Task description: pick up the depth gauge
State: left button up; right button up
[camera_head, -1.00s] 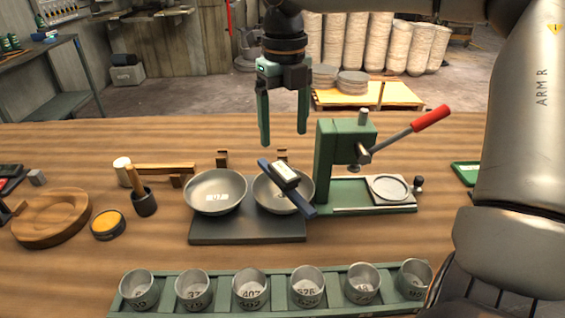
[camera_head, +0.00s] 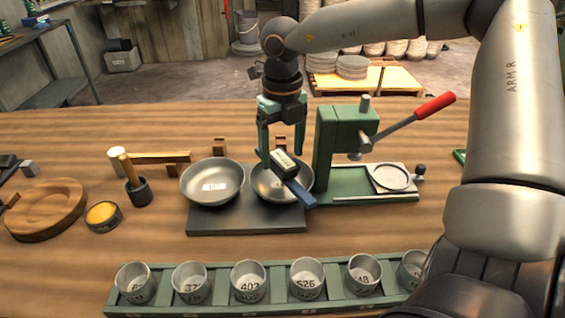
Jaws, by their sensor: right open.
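The depth gauge (camera_head: 286,165), a dark blue bar with a boxy display head, lies tilted across the rim of the right metal bowl (camera_head: 268,190). My right gripper (camera_head: 281,148) comes down from above with its green fingers apart, one on the left of the gauge's head and one behind it to the right. The lower fingertips are partly hidden behind the gauge and bowl, so I cannot tell whether they touch the gauge. The gripper holds nothing. My left gripper is not in view.
A second bowl (camera_head: 212,183) sits left on the same dark plate (camera_head: 246,219). A green press (camera_head: 343,145) with a red-handled lever stands close on the right. A green rack (camera_head: 220,301) of numbered cups runs along the front. A mallet, wooden dish and yellow tin lie left.

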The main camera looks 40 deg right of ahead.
jog(key=shift+f, duration=1.4)
grip_shut()
